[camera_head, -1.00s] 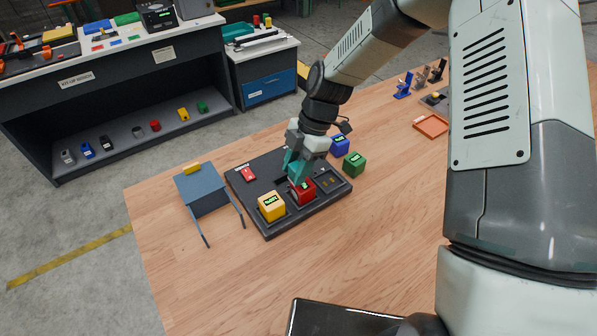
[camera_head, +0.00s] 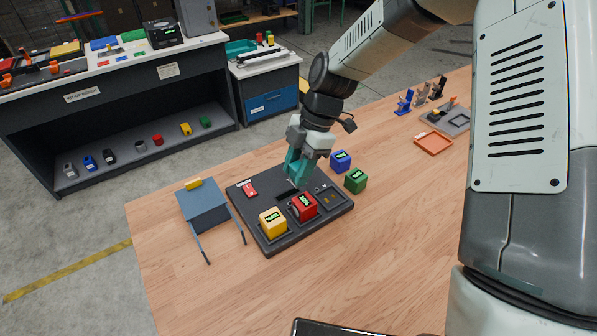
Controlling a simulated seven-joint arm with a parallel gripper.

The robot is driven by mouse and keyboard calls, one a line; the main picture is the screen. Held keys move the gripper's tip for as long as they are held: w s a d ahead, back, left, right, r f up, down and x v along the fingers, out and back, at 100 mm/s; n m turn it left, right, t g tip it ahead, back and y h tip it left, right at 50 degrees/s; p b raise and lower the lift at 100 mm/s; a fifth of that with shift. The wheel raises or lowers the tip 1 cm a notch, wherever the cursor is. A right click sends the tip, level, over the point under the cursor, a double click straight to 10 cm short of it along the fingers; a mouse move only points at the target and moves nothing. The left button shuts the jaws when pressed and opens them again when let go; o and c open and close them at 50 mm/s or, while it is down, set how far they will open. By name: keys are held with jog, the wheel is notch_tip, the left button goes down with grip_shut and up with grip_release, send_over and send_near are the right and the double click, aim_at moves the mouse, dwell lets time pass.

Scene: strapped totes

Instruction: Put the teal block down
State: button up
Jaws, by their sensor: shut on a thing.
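My gripper (camera_head: 297,176) is over the dark board (camera_head: 268,246), behind the red block in the picture. It is shut on the teal block (camera_head: 300,167), which shows as a teal shape at its end. Where the block stops and the fingers begin is hard to tell. The teal shape's lower end is close above a dark slot (camera_head: 287,192) in the board; I cannot tell whether it touches. The red block (camera_head: 304,207) and the yellow block (camera_head: 272,223) sit in the board's front part, with a recessed area (camera_head: 331,199) to their right.
A red piece (camera_head: 248,190) lies on the board's left. Blue (camera_head: 340,161) and green (camera_head: 355,181) blocks stand on the table close to its right edge. A small blue-grey stand (camera_head: 203,206) is at left, an orange tray (camera_head: 433,144) at right. The front table is mostly clear.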

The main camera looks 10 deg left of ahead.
jog(key=w+a+f+m+t, duration=0.25)
jog(key=w+m, duration=0.35)
jog(key=w, duration=0.3)
jog(key=w+a+f+m+t, duration=0.2)
jog(key=w+a+m, duration=0.3)
jog(key=w, duration=0.4)
jog(key=w+a+f+m+t, duration=0.2)
jog(key=w+a+m, duration=0.1)
jog(key=w+m, duration=0.5)
jog(key=shift+n, duration=0.5)
jog(key=f, duration=0.9)
jog(key=shift+w+d+f, duration=0.2)
jog(key=shift+w+f, duration=0.2)
jog(key=shift+f, duration=0.15)
jog(key=o, duration=1)
